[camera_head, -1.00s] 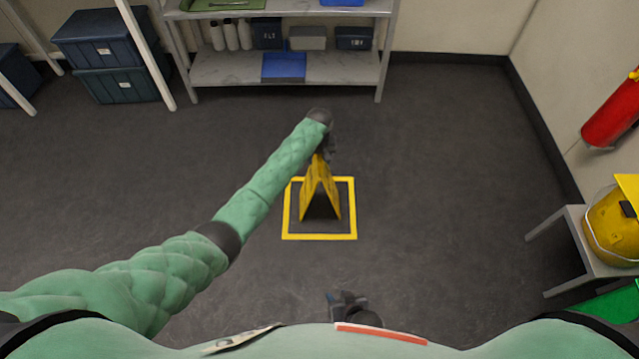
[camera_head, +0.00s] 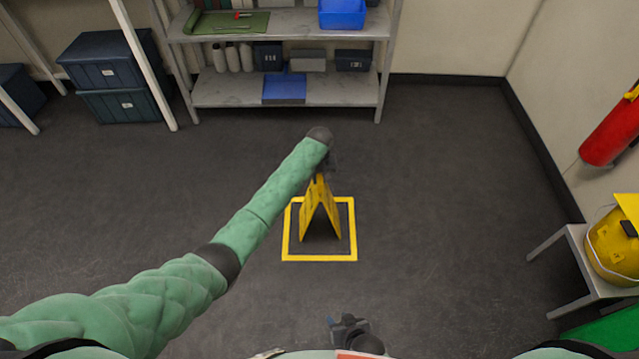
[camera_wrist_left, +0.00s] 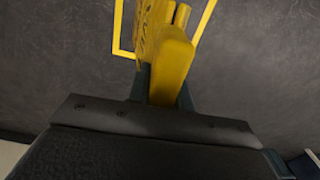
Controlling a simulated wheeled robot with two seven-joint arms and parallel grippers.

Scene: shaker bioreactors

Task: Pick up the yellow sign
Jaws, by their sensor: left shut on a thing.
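The yellow sign (camera_head: 318,212) is an A-frame floor sign. It is upright, over the yellow square outline (camera_head: 320,258) marked on the dark floor. My left gripper (camera_head: 322,172) is at the top of the sign, partly hidden by its own wrist in the head view. In the left wrist view, the fingers (camera_wrist_left: 165,85) are shut on the top edge of the yellow sign (camera_wrist_left: 172,55). My right gripper (camera_head: 345,328) shows at the bottom centre of the head view, low and away from the sign; its finger opening is too small to tell.
A shelf unit (camera_head: 240,95) with bottles and blue bins stands at the back. Dark lidded boxes (camera_head: 110,75) are stacked at the left. A small table (camera_head: 575,250) with a yellow bucket (camera_head: 612,245) is at the right, below a red extinguisher (camera_head: 610,135). Floor around the sign is clear.

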